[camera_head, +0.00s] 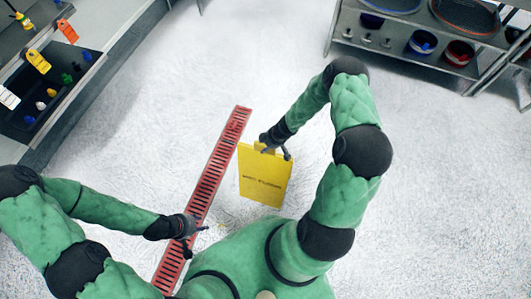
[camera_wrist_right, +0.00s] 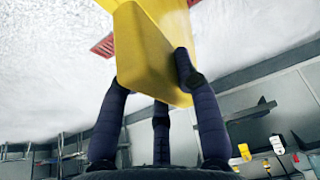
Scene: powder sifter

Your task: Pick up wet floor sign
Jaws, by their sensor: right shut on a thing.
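The yellow wet floor sign (camera_head: 265,181) is in the middle of the head view, with its lettering facing up at the camera. My right gripper (camera_head: 274,151) is shut on its top edge. In the right wrist view the sign (camera_wrist_right: 150,55) fills the upper middle, with the dark fingers of my right gripper (camera_wrist_right: 155,90) closed around it. I cannot tell whether the sign's lower edge touches the floor. My left gripper (camera_head: 186,238) is empty over the red floor grate, left of the sign; its finger opening is too small to judge.
A red slotted floor grate (camera_head: 208,182) runs diagonally just left of the sign. A metal shelf (camera_head: 400,50) with sieves and bowls stands at the upper right. The white floor between them is clear.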

